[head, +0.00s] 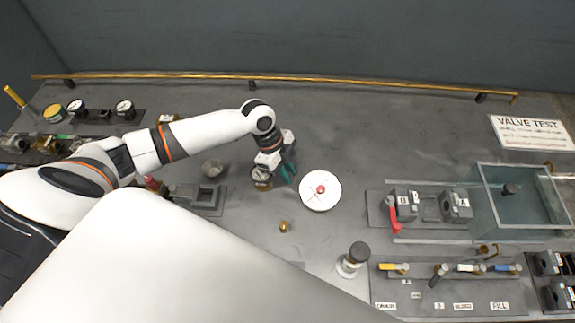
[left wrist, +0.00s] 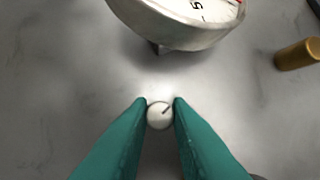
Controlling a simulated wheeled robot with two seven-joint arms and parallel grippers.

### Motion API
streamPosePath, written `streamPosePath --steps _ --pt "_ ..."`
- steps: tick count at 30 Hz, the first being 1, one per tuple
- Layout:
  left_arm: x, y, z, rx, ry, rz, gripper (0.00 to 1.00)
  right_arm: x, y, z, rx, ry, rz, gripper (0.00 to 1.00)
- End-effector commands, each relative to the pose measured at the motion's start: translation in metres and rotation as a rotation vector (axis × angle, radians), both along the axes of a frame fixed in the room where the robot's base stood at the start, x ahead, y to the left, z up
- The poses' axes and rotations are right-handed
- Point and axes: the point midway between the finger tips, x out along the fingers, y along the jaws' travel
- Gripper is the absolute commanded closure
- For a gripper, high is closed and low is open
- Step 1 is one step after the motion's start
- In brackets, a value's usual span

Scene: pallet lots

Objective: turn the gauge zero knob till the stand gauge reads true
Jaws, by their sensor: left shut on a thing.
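The stand gauge (head: 320,190) is a round white dial with a red centre, right of my left gripper in the head view. Its silver rim and part of its face, with a "5" and a bit of red, show at the top of the left wrist view (left wrist: 185,25). The reading cannot be made out. The knob is hidden in the head view. My right gripper is out of view.
A brass post (head: 285,226) stands just below the gauge; a black-topped cylinder (head: 354,257) is further down. To the right are a red-handled valve block (head: 392,211), a clear tank (head: 520,200) and a valve row (head: 440,270). Bench behind the gauge is clear.

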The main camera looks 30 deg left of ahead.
Motion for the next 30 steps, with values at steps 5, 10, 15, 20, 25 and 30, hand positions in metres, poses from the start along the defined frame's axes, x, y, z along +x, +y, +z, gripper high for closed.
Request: streamPosePath --steps 5,10,15,20,25,30 --pt "0.001 0.0 0.001 -0.001 -0.004 0.002 1.0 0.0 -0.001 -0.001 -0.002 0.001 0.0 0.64" --pt "0.001 0.0 0.001 -0.001 -0.004 -0.001 0.73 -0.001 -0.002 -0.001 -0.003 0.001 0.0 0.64" --pt "0.001 0.0 0.001 -0.001 -0.003 -0.001 0.73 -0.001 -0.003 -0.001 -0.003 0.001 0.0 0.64" --pt "0.001 0.003 0.006 -0.001 -0.004 -0.002 0.73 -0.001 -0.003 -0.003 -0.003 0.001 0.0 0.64" --pt "0.002 0.015 0.031 0.001 -0.007 -0.002 0.73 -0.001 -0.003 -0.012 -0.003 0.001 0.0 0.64" --pt "0.001 0.029 0.066 0.002 -0.009 -0.001 0.73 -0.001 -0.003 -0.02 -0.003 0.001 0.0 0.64"
